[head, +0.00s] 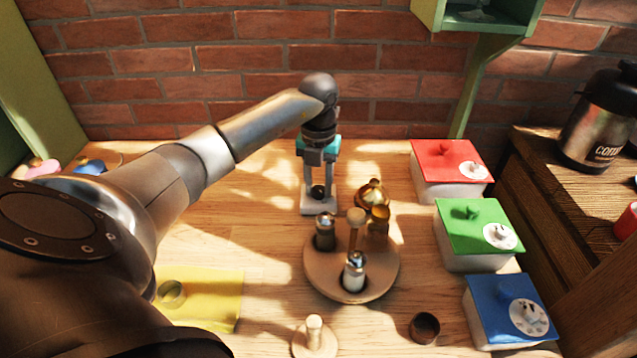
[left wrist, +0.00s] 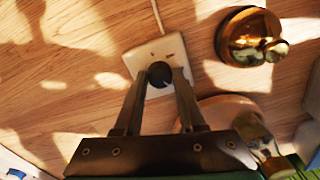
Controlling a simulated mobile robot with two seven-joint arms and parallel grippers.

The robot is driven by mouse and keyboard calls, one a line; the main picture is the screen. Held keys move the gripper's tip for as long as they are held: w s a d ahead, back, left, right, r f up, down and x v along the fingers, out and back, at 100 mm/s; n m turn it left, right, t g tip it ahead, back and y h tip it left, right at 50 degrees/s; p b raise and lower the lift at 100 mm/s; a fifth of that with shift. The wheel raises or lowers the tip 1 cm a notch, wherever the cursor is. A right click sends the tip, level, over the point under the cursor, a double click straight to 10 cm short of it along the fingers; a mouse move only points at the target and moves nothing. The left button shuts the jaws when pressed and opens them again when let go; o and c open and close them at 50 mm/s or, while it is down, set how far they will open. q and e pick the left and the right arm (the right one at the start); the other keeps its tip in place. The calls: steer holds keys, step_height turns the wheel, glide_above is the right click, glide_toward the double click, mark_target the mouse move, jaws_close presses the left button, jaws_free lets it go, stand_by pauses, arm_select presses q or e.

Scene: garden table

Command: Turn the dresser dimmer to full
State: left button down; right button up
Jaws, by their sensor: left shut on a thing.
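The dimmer is a white box (head: 320,207) with a dark round knob (head: 318,191), lying on the table near the brick wall in the head view. In the left wrist view the white box (left wrist: 137,60) shows a cord leaving its far side, and the dark knob (left wrist: 159,75) sits between my fingertips. My left gripper (head: 319,188) points down over the dimmer with its fingers shut on the knob. It also shows in the left wrist view (left wrist: 160,80). The knob's exact angle is hard to read. My right gripper is not in view.
A round wooden tray (head: 350,290) with shakers stands just in front of the dimmer, and a brass pot (head: 372,193) is close to its right. Red (head: 440,153), green (head: 475,225) and blue (head: 500,305) lidded boxes line the right side. A yellow cloth (head: 215,300) lies front left.

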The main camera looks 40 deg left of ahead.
mark_target(318, 189)
arm_select(q)
steer(key=shift+n+p, duration=0.6)
steer(key=shift+p, duration=0.05)
steer(key=c, duration=0.5)
jaws_free()
step_height(318, 189, up, 15)
steer(key=p, duration=0.2)
steer(key=shift+r, duration=0.15)
